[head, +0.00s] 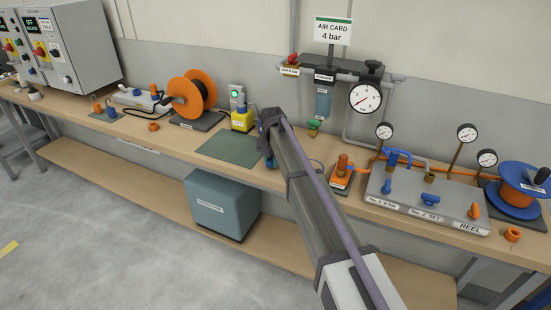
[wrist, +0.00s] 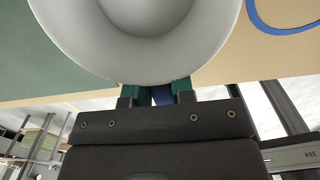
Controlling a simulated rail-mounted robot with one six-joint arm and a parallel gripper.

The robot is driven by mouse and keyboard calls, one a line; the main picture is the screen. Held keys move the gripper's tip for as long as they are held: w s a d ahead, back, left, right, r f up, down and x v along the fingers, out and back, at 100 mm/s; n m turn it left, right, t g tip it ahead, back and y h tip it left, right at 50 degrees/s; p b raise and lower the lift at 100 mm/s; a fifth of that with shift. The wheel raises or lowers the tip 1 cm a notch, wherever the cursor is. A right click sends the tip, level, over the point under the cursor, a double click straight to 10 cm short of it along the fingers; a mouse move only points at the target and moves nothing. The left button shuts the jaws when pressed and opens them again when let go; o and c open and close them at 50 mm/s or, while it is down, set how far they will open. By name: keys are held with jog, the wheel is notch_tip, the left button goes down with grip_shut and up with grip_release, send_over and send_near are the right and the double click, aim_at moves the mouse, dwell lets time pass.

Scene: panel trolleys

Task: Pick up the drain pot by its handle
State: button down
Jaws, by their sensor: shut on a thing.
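The drain pot (wrist: 150,35) fills the top of the wrist view as a pale grey round bowl, seen from close by. My gripper's green fingers (wrist: 157,93) are against its near side, with a dark blue piece between them that looks like the pot's handle. The gripper is shut on it; the grip itself is partly hidden by the rim. In the head view my gripper (head: 268,148) is over the bench, at the right edge of a green mat. The pot is mostly hidden there behind my arm. I cannot tell whether the pot is off the bench.
The green mat (head: 232,148) is bare. A yellow-based device (head: 242,121) stands behind it. A grey manifold plate (head: 428,205) with gauges stands right. A blue loop (wrist: 275,28) lies right of the pot.

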notch_tip(320, 180, up, 14)
jog(key=p, duration=1.4)
